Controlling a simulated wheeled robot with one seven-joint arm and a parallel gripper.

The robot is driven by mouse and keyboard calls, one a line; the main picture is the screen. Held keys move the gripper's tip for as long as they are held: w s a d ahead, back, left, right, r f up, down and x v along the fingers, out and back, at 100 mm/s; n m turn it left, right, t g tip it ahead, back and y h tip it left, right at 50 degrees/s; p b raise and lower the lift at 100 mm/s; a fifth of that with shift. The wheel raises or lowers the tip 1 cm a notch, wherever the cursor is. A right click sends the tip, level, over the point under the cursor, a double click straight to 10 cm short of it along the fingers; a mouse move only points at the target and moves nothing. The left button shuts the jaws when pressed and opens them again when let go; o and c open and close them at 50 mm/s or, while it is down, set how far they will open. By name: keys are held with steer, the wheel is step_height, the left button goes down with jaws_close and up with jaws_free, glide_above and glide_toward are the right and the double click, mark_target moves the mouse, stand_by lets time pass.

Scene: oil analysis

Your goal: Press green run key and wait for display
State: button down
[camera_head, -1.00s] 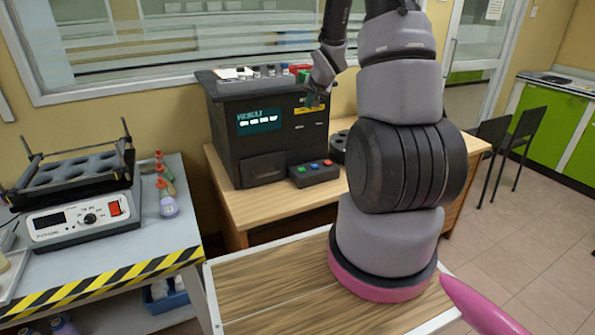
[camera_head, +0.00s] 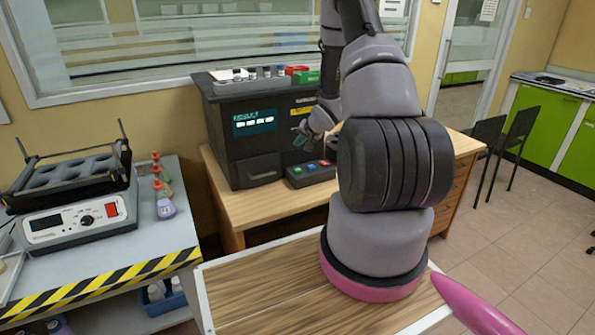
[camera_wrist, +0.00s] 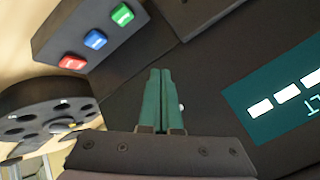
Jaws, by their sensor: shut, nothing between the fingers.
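The black analyser (camera_head: 256,150) stands on the wooden desk, with a lit teal display (camera_head: 255,121) showing a heading and a row of white blocks. The display also shows in the wrist view (camera_wrist: 283,100), upside down. A small key box (camera_head: 310,174) at the analyser's front carries a green key (camera_wrist: 122,15), a blue key (camera_wrist: 95,39) and a red key (camera_wrist: 72,62). My gripper (camera_head: 299,138) is in front of the analyser, above the key box and apart from it. In the wrist view its green fingers (camera_wrist: 160,75) are together and empty.
A black round carousel with holes (camera_wrist: 45,115) sits beside the key box. Vials and red and green racks (camera_head: 305,75) stand on top of the analyser.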

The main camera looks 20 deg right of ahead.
mark_target(299, 171)
steer(key=shift+f, duration=4.35)
steer(key=shift+f, duration=0.1)
steer(key=shift+f, duration=0.3)
steer(key=shift+f, duration=0.5)
steer(key=shift+r, duration=0.95)
steer(key=shift+r, duration=2.45)
